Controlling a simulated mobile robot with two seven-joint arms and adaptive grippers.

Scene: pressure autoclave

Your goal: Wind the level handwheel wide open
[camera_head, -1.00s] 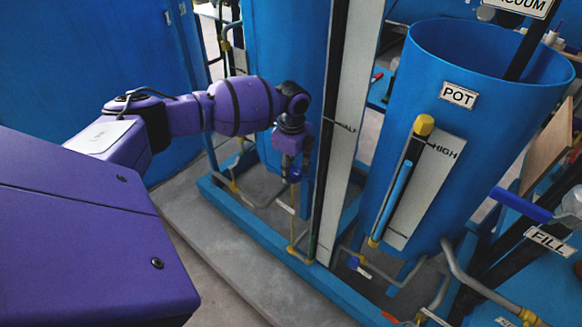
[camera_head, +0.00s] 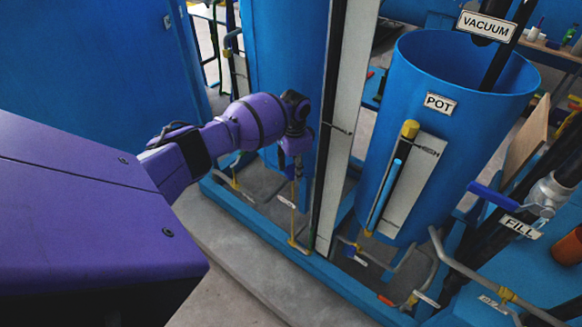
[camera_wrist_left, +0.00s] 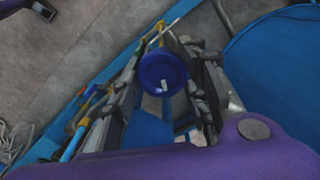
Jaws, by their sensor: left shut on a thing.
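The level handwheel (camera_wrist_left: 160,72) is a round blue wheel with a pale stub at its middle, and it shows in the left wrist view. My left gripper (camera_wrist_left: 172,62) has its dark fingers on either side of the wheel and is shut on it. In the head view, the left gripper (camera_head: 296,172) reaches down beside the tall dark gauge strip, low in front of the blue tank. There the wheel is hidden or too small to make out. My right gripper is in neither view.
A tall white level board (camera_head: 346,120) stands just right of the gripper. The blue pot (camera_head: 455,75), with its own gauge, is further right. Thin pipes and a blue base rail (camera_head: 262,232) run below. Grey floor (camera_head: 235,285) in front is clear.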

